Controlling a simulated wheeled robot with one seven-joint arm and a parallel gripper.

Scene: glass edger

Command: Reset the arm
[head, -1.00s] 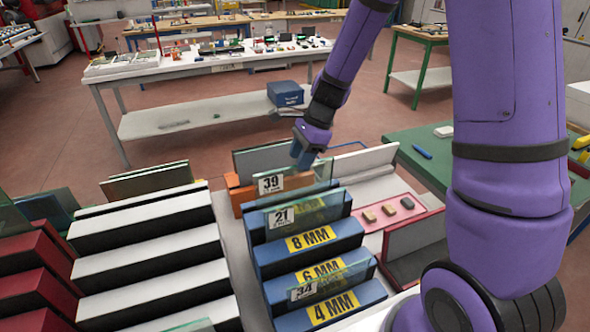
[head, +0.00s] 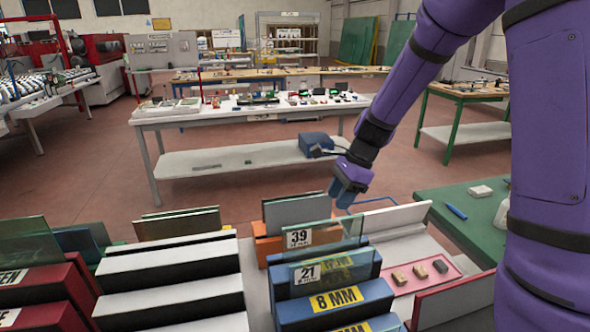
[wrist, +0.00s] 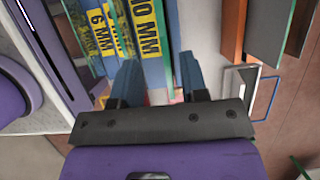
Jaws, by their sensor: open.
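My purple arm comes in from the right in the head view. My gripper (head: 347,192) points down beside the far end of the blue stepped rack (head: 340,306), above and right of the glass pane labelled 39 (head: 305,240). In the wrist view the two blue fingers of my gripper (wrist: 157,80) stand apart with nothing held between them. The blue rack's steps with yellow labels, one reading 10 MM (wrist: 147,40), lie beyond the fingers. Whether the fingers touch the rack cannot be told.
A glass pane labelled 21 (head: 309,274) stands in the blue rack. A white stepped rack (head: 170,280) and a red rack (head: 45,295) are to the left. A pink tray (head: 425,270) with small blocks lies right. A green table (head: 465,205) is behind it.

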